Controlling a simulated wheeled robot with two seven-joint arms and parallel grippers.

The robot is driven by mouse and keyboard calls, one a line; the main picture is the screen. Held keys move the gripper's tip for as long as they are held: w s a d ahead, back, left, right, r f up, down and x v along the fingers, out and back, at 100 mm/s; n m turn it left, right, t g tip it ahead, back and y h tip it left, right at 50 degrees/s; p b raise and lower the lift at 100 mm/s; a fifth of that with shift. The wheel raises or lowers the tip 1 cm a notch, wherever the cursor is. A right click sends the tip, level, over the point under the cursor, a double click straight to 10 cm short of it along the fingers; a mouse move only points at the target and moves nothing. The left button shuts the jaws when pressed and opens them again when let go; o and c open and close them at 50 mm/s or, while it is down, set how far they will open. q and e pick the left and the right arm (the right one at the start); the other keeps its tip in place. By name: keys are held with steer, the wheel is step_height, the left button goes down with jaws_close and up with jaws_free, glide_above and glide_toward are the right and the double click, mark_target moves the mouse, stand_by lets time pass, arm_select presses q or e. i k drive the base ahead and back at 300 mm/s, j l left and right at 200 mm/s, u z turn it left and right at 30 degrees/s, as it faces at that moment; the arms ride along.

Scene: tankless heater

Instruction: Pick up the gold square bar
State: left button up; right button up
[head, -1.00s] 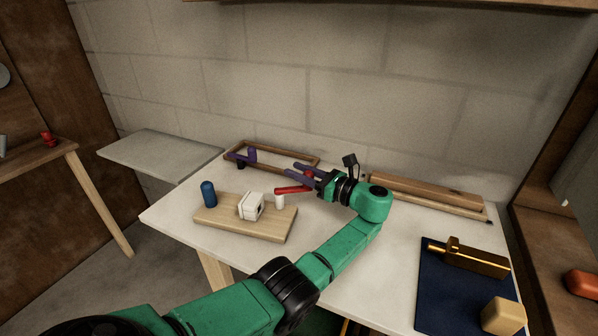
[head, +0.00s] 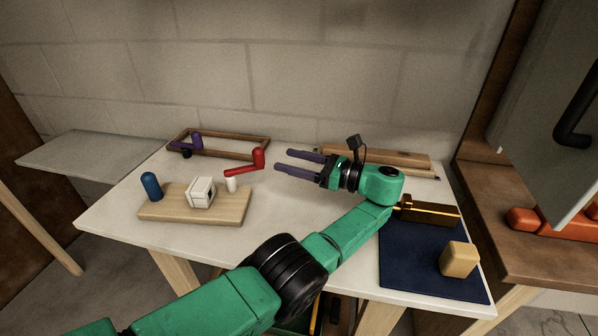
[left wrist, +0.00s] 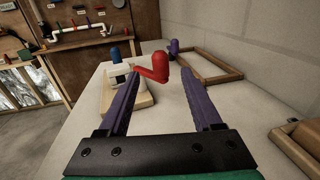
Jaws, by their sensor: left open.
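The gold square bar (head: 432,211) lies on the dark blue mat (head: 420,262) at the right of the white table, with a thin end pointing left. My left forearm and wrist partly cover its left end. My left gripper (head: 284,160) is open and empty, its purple fingers pointing left over the table, away from the bar. In the left wrist view the open fingers (left wrist: 158,78) point toward a red crank-shaped piece (left wrist: 154,68). The bar is not in the left wrist view. My right gripper is not in view.
A tan block (head: 459,259) sits on the mat near the bar. A wooden board (head: 170,206) with a white block and a blue peg (head: 151,186) stands left. A wooden frame (head: 228,156) and wooden planks (head: 400,160) lie along the back. The table's middle is fairly clear.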

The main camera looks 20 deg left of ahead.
mark_target(409, 211)
steer(key=k, duration=1)
